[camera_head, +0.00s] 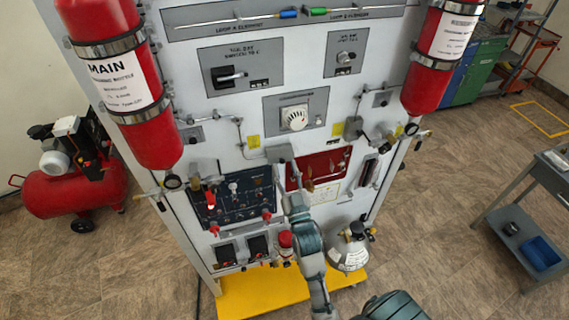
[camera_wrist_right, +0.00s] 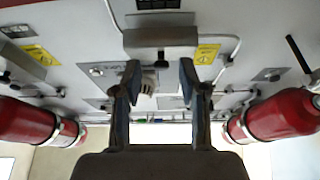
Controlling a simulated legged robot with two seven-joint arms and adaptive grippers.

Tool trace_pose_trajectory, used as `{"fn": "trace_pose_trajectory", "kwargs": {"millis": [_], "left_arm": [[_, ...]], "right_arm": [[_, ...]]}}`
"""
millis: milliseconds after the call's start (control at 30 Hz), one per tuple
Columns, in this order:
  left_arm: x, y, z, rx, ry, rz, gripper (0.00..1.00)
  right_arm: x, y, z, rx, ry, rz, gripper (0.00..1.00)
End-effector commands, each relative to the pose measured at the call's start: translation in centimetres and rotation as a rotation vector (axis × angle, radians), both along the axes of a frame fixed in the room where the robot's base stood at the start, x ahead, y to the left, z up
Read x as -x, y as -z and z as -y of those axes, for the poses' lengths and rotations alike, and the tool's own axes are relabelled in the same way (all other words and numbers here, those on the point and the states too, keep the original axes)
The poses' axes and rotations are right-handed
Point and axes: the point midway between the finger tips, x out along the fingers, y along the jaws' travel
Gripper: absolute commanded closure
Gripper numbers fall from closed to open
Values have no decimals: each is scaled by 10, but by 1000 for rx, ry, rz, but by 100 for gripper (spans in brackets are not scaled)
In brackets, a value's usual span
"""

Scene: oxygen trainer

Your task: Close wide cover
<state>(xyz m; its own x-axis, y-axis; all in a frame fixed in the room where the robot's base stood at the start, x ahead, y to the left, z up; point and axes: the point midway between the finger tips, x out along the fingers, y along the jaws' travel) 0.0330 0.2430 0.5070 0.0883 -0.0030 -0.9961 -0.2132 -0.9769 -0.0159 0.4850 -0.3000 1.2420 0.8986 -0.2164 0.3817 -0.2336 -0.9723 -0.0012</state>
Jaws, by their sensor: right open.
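A panel (camera_head: 255,100) stands upright in front of me. A wide grey cover (camera_head: 280,153) sits at its middle, below the white dial, and seems to stick out from the panel. In the wrist view the cover (camera_wrist_right: 160,37) spans the upper middle, just past my fingertips. My right gripper (camera_head: 285,176) is in front of the panel, right below the cover; its two fingers also show apart and empty in the wrist view (camera_wrist_right: 160,70). I cannot tell whether a finger touches the cover. My left gripper is not in view.
Red cylinders (camera_head: 125,80) and (camera_head: 440,55) flank the panel. A white dial (camera_head: 295,118) is above the cover; a dark blue switch panel (camera_head: 235,200) and a red panel (camera_head: 320,168) lie below. A yellow base (camera_head: 262,290) extends at the bottom. A grey cart (camera_head: 540,180) stands right.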

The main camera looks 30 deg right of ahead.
Motion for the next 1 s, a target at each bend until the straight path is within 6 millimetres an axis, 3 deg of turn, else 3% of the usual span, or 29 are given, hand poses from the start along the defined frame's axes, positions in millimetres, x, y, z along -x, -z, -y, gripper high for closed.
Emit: {"fn": "trace_pose_trajectory", "kwargs": {"millis": [400,433,600,833,1000], "left_arm": [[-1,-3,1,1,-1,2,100],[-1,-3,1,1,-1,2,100],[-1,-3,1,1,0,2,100],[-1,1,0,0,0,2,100],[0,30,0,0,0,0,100]], "right_arm": [[-10,-4,2,1,0,-1,58],[-10,-4,2,1,0,-1,60],[-10,-4,2,0,-1,-1,100],[-11,-2,2,2,-1,9,100],[-14,10,3,22,0,87,100]]}}
